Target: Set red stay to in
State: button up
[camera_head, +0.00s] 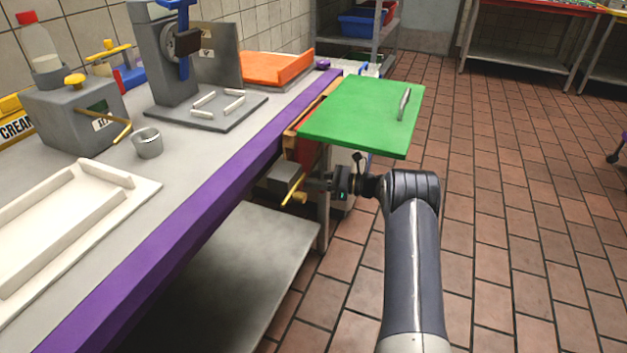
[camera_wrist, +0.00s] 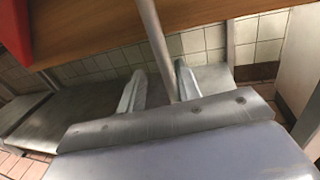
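A red part (camera_head: 304,152), which looks like the red stay, shows under the near-left edge of the green flap (camera_head: 360,110) at the end of the worktop. The flap lies about level and has a metal handle on top. A red piece (camera_wrist: 14,32) also shows in the wrist view's top left corner, beside a wooden board (camera_wrist: 190,12). My gripper (camera_wrist: 157,88) is below the board, with its two fingers apart and a metal leg showing between them. No held object shows. In the head view my gripper is low beside the worktop's end, and its fingertips are hard to make out.
A grey box with a yellow lever (camera_head: 286,178) is under the worktop edge, close to my gripper. A metal leg (camera_head: 323,215) and a lower shelf (camera_head: 235,265) are nearby. The tiled floor (camera_head: 520,230) to the right is clear.

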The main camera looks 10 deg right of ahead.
jog(key=shift+w+d+b, duration=0.35)
jog(key=shift+d+b, duration=0.15)
jog(key=shift+d, duration=0.4)
jog(key=shift+w+d+b, duration=0.35)
jog(key=shift+d+b, duration=0.1)
jog(key=shift+d, duration=0.45)
jog(key=shift+w+d+b, duration=0.35)
jog(key=shift+d+b, duration=0.15)
jog(key=shift+d, duration=0.4)
jog(key=o, duration=1.1)
jog(key=d, duration=0.1)
jog(key=w+d+b, duration=0.1)
jog(key=d, duration=0.1)
jog(key=shift+r+b, duration=0.1)
jog(key=shift+b, duration=0.2)
jog(key=shift+o, duration=0.2)
jog(key=shift+w+d+r+b, duration=0.1)
jog(key=shift+w+d+b, duration=0.2)
jog(key=shift+d+b, duration=0.25)
jog(key=shift+w+d+r+b, duration=0.1)
jog(key=shift+w+d+b, duration=0.15)
jog(key=shift+d+b, duration=0.3)
jog(key=shift+w+d+f, duration=0.15)
jog(key=shift+d, duration=0.85)
jog(key=c, duration=1.1)
jog(key=shift+a, duration=0.1)
jog(key=shift+c, duration=0.2)
jog(key=shift+a+f, duration=0.1)
jog(key=shift+a, duration=0.15)
